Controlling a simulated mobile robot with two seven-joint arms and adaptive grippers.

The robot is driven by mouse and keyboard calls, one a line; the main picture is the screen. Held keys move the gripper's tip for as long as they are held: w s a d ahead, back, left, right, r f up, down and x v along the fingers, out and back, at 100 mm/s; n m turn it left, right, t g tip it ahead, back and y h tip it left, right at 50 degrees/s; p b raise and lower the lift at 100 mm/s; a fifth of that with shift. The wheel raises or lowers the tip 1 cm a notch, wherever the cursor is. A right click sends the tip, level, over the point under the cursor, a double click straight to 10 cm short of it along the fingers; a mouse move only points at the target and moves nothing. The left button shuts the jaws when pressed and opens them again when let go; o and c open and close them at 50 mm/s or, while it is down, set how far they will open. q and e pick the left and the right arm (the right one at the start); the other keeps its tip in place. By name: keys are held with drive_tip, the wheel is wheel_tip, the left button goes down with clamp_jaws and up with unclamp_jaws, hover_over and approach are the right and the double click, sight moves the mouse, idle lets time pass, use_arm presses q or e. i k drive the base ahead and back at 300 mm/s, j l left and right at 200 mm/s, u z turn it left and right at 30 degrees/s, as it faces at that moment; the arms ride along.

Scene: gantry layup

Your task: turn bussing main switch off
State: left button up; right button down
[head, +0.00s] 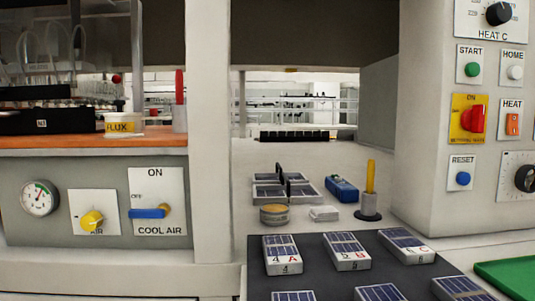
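A red rotary switch handle (473,119) sits on a yellow plate (457,132) on the grey control panel at the right. The word ON is printed at the top of the plate. The handle stands roughly upright, toward the ON mark. Small print at the plate's bottom edge is too small to read. Neither of my grippers is in view.
Around the switch are a green START button (472,69), white HOME button (515,72), orange HEAT switch (513,123) and blue RESET button (463,178). A dark mat (347,244) holds several numbered solar-cell blocks. A green tray (512,276) lies below the panel.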

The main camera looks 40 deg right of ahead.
sight(473, 119)
drive_tip(key=z, duration=2.25)
